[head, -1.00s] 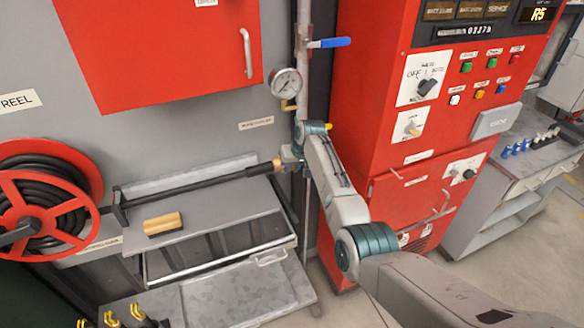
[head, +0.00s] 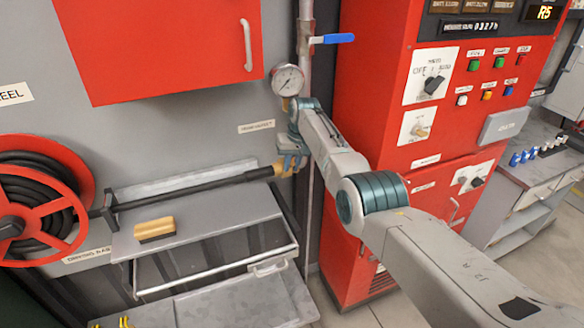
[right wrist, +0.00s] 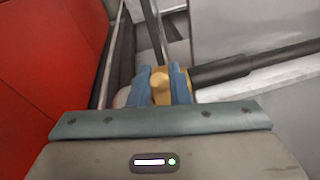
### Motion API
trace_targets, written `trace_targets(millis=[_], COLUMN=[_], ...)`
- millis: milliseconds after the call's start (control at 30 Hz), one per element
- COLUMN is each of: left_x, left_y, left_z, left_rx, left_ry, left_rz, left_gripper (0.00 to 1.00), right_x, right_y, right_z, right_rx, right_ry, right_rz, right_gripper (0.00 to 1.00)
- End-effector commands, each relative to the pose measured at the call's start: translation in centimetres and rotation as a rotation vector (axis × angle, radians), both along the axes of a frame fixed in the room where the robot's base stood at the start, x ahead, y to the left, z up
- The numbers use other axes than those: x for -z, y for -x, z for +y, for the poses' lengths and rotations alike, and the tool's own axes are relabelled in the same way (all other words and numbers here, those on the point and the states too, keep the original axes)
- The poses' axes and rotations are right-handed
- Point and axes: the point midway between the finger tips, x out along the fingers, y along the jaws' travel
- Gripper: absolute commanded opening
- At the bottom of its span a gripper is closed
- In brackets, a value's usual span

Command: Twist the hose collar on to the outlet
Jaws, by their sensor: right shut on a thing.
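My right gripper (head: 291,164) is shut on the brass hose collar (head: 280,169) at the right end of the black hose (head: 190,186). In the right wrist view my blue fingers (right wrist: 161,86) lie on either side of the collar (right wrist: 161,88), and the hose (right wrist: 235,68) leads off to the right. I cannot make out the outlet; the gripper and wrist cover the area beside the pipe, so I cannot tell whether the collar is seated on it. My left gripper is not in view.
A pressure gauge (head: 287,80) and a blue-handled valve (head: 338,39) are just above my wrist. A red control cabinet (head: 385,130) stands close on the right. A red hose reel (head: 40,200) is at left.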

Motion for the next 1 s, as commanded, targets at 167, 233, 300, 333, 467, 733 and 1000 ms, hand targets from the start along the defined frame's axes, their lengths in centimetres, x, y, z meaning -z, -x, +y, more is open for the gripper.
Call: trace_targets(millis=[167, 233, 300, 333, 467, 733, 1000], left_x=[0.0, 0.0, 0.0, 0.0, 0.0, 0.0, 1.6], left_y=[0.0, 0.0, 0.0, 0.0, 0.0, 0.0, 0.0], left_z=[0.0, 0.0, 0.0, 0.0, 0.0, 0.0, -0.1], left_rx=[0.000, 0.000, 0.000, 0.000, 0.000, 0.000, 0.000], left_ry=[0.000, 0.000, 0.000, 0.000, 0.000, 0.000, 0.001], left_rz=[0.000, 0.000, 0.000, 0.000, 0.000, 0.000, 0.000], left_gripper=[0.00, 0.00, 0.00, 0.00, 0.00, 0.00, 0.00], right_x=[0.0, 0.0, 0.0, 0.0, 0.0, -1.6, -6.3], right_y=[0.0, 0.0, 0.0, 0.0, 0.0, 0.1, 0.7], right_z=[0.0, 0.0, 0.0, 0.0, 0.0, -0.3, -1.1], right_rx=[0.000, 0.000, 0.000, 0.000, 0.000, 0.000, 0.001], right_ry=[0.000, 0.000, 0.000, 0.000, 0.000, -0.002, -0.001], right_rz=[0.000, 0.000, 0.000, 0.000, 0.000, -0.003, -0.005], right_gripper=[0.26, 0.37, 0.37, 0.37, 0.37, 0.37, 0.37])
